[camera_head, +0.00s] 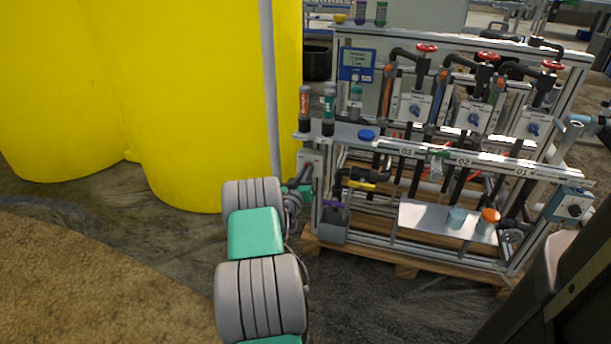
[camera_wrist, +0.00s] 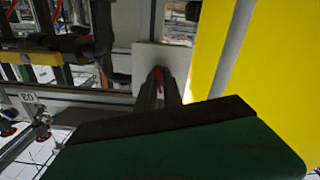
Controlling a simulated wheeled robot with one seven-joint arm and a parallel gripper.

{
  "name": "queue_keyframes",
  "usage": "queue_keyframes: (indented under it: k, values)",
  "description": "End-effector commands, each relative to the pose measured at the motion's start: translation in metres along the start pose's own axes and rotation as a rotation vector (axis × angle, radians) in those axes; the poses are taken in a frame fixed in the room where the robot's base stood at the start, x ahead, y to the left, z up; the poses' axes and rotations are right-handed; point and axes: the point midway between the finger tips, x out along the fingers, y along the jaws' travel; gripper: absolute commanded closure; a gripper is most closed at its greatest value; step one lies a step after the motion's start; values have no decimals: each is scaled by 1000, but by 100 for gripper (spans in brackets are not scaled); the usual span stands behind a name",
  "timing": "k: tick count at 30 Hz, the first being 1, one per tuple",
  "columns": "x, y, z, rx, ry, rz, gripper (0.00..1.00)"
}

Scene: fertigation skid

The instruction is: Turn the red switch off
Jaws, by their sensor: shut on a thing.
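The red switch (camera_wrist: 159,74) shows in the wrist view as a small red piece on a pale plate (camera_wrist: 146,61). My gripper (camera_wrist: 160,84) is shut on it, with its dark fingers one on each side. The fingers hide most of the switch, so I cannot tell which way it is turned. In the head view my gripper (camera_head: 306,178) reaches a grey box (camera_head: 310,160) at the left end of the skid frame. The switch itself is hidden there.
Large yellow tanks (camera_head: 205,90) stand left of the skid, with a thin grey pole (camera_head: 269,90) close to my arm. Bottles (camera_head: 329,112) stand on the skid's upper shelf. Pipes and red handwheels (camera_head: 488,57) fill the right. A metal tray (camera_head: 424,222) sits low on the skid.

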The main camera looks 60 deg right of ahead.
Motion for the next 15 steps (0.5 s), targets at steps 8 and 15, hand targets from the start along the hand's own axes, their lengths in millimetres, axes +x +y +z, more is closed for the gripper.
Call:
queue_keyframes:
  k: [8, 15]
  values:
    - [0, 1, 1, -240, -2, 0, 100]
    - [0, 1, 1, -389, -2, 0, 100]
